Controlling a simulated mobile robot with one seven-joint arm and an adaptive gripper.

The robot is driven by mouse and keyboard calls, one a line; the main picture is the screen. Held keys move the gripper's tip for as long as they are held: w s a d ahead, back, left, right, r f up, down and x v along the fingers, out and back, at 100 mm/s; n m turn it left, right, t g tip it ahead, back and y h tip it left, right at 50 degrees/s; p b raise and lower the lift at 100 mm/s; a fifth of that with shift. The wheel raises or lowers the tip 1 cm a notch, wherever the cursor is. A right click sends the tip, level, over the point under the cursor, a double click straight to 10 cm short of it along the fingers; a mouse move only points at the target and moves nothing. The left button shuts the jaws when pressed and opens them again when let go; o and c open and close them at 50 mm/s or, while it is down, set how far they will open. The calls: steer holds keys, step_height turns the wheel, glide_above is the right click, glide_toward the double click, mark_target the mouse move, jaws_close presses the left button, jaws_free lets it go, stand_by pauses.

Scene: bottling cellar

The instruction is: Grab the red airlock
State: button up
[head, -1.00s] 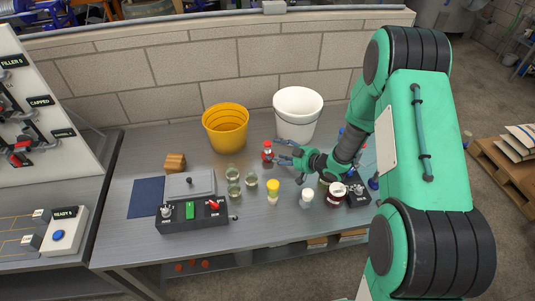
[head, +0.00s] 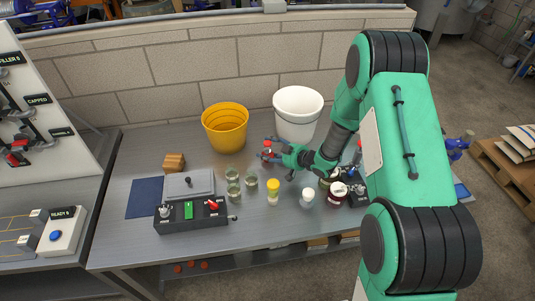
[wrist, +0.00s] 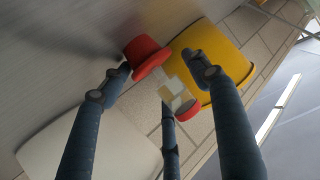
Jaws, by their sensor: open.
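The red airlock (head: 265,153) stands on the bench in front of the gap between the yellow and white buckets, partly hidden by my fingers in the head view. In the wrist view the airlock (wrist: 146,56) shows a wide red end, a pale middle and a smaller red end. My gripper (head: 272,149) is open, its fingers spread around the airlock. In the wrist view the gripper (wrist: 157,70) has one finger on each side and a third crossing low near the small red end. I cannot tell whether any finger touches it.
The yellow bucket (head: 225,128) and white bucket (head: 298,115) stand close behind. Several small glasses (head: 233,174), a yellow-topped bottle (head: 272,190), a white-topped bottle (head: 307,197) and a dark red jar (head: 337,196) stand nearer the front. A switch box (head: 190,215) sits front left.

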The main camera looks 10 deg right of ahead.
stand_by(0.4)
steer(key=c, duration=1.1)
steer(key=shift+r, duration=0.1)
steer(key=shift+r+p, duration=1.4)
steer(key=shift+r, duration=3.55)
